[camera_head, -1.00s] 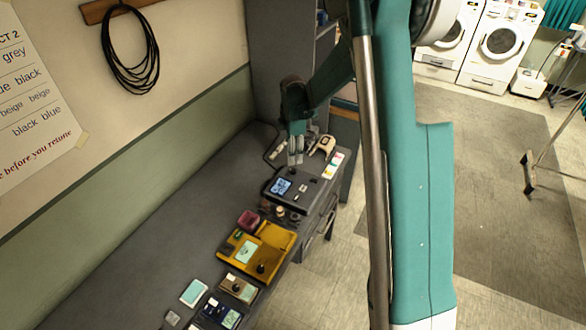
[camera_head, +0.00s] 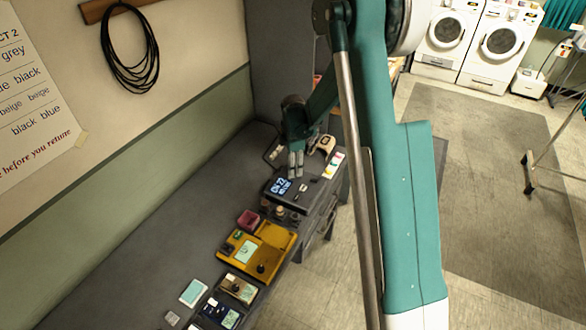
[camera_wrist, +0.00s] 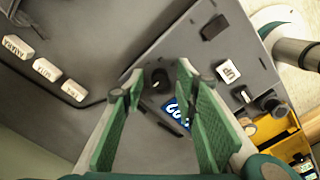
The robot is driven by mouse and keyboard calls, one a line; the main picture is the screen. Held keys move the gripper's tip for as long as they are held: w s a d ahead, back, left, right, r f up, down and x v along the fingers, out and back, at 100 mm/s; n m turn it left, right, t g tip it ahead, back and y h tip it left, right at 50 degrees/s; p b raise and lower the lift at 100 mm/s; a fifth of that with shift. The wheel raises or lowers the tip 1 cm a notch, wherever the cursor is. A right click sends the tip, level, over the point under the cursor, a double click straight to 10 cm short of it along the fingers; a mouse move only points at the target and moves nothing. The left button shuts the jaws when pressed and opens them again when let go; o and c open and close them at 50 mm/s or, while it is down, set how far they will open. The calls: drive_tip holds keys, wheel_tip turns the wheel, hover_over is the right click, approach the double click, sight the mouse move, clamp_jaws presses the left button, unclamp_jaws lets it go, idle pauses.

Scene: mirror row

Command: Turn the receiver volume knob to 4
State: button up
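A dark grey device with a lit blue display (camera_head: 279,186), seemingly the receiver, stands at the right end of the bench. Its display also shows in the wrist view (camera_wrist: 177,112), partly hidden by my right finger. A round black knob (camera_wrist: 160,78) sits on a grey panel beside that display. I cannot read its setting or any scale. My gripper (camera_head: 296,172) points down at the device's back part in the head view. In the wrist view my gripper (camera_wrist: 159,82) has its green fingers apart, one on each side of the knob. I cannot tell whether they touch it.
A yellow unit (camera_head: 262,250) and smaller devices stand nearer along the bench. White labelled blocks (camera_wrist: 46,69) lie left in the wrist view. A beige item (camera_head: 323,145) lies behind my gripper. The bench's left part is clear.

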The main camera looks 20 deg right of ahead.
drive_tip(key=shift+f, duration=0.1)
drive_tip(key=c, duration=0.9)
